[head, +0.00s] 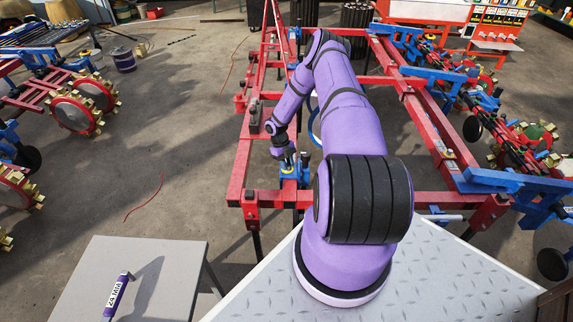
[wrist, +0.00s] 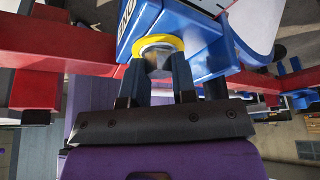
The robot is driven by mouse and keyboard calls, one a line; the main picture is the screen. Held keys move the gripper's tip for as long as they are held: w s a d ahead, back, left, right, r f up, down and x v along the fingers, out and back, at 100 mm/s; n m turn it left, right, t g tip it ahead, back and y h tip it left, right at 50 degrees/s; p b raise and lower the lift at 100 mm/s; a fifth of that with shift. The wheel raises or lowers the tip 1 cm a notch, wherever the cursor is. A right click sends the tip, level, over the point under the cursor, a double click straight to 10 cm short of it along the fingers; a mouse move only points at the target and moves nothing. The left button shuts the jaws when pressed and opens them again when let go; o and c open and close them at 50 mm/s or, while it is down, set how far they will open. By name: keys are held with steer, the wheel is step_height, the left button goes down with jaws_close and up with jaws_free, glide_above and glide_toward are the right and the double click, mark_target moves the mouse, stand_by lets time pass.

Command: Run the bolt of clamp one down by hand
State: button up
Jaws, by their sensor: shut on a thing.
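In the wrist view my gripper (wrist: 158,84) has its two dark fingers closed on the metal bolt (wrist: 160,48). The bolt sits within a yellow ring on the blue clamp (wrist: 202,40). White lettering shows on the clamp's edge, only partly readable. The fingers hide part of the bolt head, and I cannot tell how far the bolt is run in. In the head view my gripper (head: 284,154) is small and partly hidden by my wrist, just above the blue clamp (head: 296,172) on the red frame's near left part.
The red frame (head: 240,178) spreads around the clamp, with blue clamps and toothed wheels (head: 75,112) to the sides. A purple-handled tool (head: 118,296) marked "24 MM" lies on a grey table (head: 175,262). Open concrete floor lies left of the frame.

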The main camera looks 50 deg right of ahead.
steer(key=shift+m+t+y, duration=0.3)
steer(key=shift+m+y, duration=0.2)
steer(key=shift+m, duration=0.8)
steer(key=o, duration=0.9)
steer(key=v, duration=1)
steer(key=shift+w+d+r, duration=0.15)
steer(key=shift+w+r, duration=0.05)
steer(key=shift+r, duration=0.15)
steer(key=v, duration=1)
steer(key=shift+w+r, duration=0.2)
steer(key=shift+r, duration=0.15)
